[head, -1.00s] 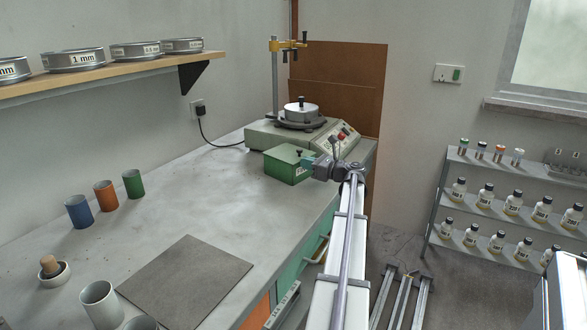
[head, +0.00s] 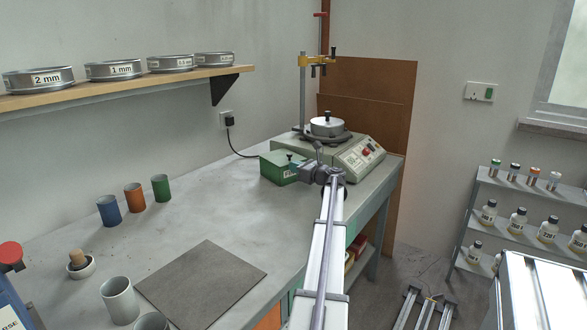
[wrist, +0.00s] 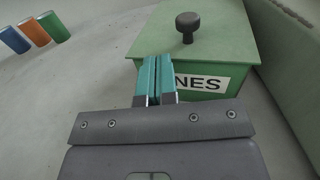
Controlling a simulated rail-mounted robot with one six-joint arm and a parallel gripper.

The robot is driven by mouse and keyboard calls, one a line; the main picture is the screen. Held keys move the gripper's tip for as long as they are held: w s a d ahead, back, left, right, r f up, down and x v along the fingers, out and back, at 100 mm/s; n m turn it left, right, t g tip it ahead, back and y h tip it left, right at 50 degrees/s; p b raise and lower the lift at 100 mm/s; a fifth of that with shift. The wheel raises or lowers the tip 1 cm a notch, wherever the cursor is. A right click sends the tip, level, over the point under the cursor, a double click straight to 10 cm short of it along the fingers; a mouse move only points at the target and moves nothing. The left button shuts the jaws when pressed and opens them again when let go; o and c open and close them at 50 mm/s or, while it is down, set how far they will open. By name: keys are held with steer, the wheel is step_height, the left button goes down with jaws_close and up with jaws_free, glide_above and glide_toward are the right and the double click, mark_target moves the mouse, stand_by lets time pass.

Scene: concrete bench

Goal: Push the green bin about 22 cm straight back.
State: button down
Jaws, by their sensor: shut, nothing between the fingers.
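The green bin (head: 272,169) is a lidded box with a dark knob on top, standing upright on the bench in front of the sieve shaker. In the wrist view the bin (wrist: 222,42) fills the upper right, with a white label ending in "NES". My gripper (head: 298,170) is shut and empty at the bin's right side in the head view. In the wrist view its teal fingertips (wrist: 156,62) lie against the label face and hide the label's start. I cannot tell exactly whether they touch.
The sieve shaker (head: 340,152) stands close behind the bin, with its cable (head: 240,150) running to the wall. Blue, orange and green cups (head: 134,197) stand to the left. A grey mat (head: 200,283) lies in front. Bare bench lies left of the bin.

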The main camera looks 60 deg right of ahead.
steer(key=s, duration=0.4)
steer(key=s+a, duration=0.1)
steer(key=s, duration=0.8)
steer(key=shift+s+a, duration=0.35)
steer(key=shift+s, duration=0.05)
